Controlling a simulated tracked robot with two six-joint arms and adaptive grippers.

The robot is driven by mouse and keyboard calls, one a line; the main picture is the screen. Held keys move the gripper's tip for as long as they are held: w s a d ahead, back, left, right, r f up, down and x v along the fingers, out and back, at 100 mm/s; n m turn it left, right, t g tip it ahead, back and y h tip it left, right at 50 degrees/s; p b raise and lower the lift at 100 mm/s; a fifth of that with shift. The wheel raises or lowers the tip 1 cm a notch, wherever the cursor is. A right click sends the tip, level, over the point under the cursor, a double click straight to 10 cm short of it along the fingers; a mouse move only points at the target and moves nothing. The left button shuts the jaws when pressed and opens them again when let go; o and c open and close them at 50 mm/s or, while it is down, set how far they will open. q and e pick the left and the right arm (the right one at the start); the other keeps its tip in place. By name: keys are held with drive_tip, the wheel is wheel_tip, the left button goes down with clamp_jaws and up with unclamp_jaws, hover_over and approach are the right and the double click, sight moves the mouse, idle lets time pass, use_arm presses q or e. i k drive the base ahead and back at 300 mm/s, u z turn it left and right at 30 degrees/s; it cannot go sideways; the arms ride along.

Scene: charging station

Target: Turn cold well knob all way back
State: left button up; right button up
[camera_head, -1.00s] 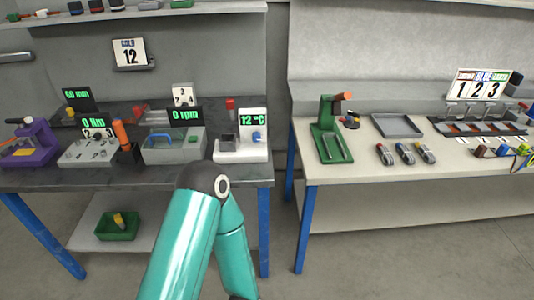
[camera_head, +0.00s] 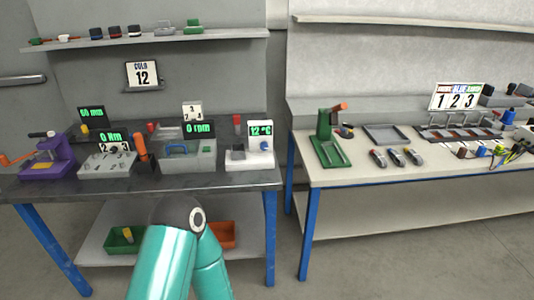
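The white cold well unit (camera_head: 248,158) stands at the right end of the dark left bench. Its display (camera_head: 260,130) reads 12 °C in green. A small blue knob (camera_head: 265,146) sits on its front below the display; its exact angle is too small to tell. A sign (camera_head: 142,74) on the wall above reads COLD 12. A teal arm of mine rises from the bottom of the view, in front of the bench, and its gripper is out of sight. Neither gripper shows.
Left of the cold well stand a grey rpm unit (camera_head: 186,153), a grey Nm unit (camera_head: 108,161) and a purple press (camera_head: 46,158). A green bin (camera_head: 125,243) and an orange bin (camera_head: 222,236) sit on the lower shelf. A gap separates the right bench (camera_head: 350,177).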

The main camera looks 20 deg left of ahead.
sight(264, 146)
drive_tip(key=u, duration=0.1)
drive_tip(key=i, duration=0.9)
drive_tip(key=z, duration=0.1)
